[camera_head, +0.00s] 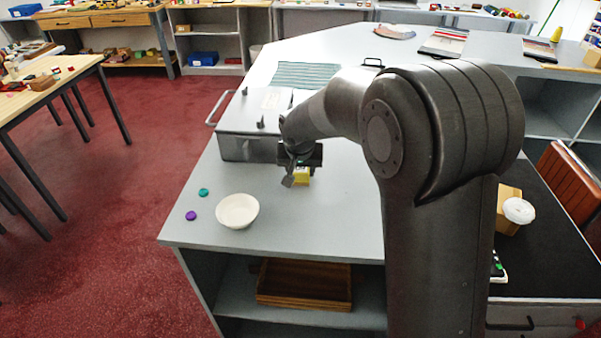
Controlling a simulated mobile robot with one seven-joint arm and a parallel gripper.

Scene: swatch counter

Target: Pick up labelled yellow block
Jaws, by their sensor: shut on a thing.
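A small yellow block (302,176) is at the end of my arm, above or on the grey counter. It is partly hidden by the fingers, and I cannot tell whether it touches the counter. My gripper (295,177) is shut on the yellow block, just in front of the grey metal box. Any label on the block is too small to read.
A white bowl (237,211) stands on the counter (310,222) to the left, near a teal disc (203,192) and a purple disc (191,215). A grey metal box (252,124) with a handle is behind. A wooden tray (303,284) lies on the shelf below.

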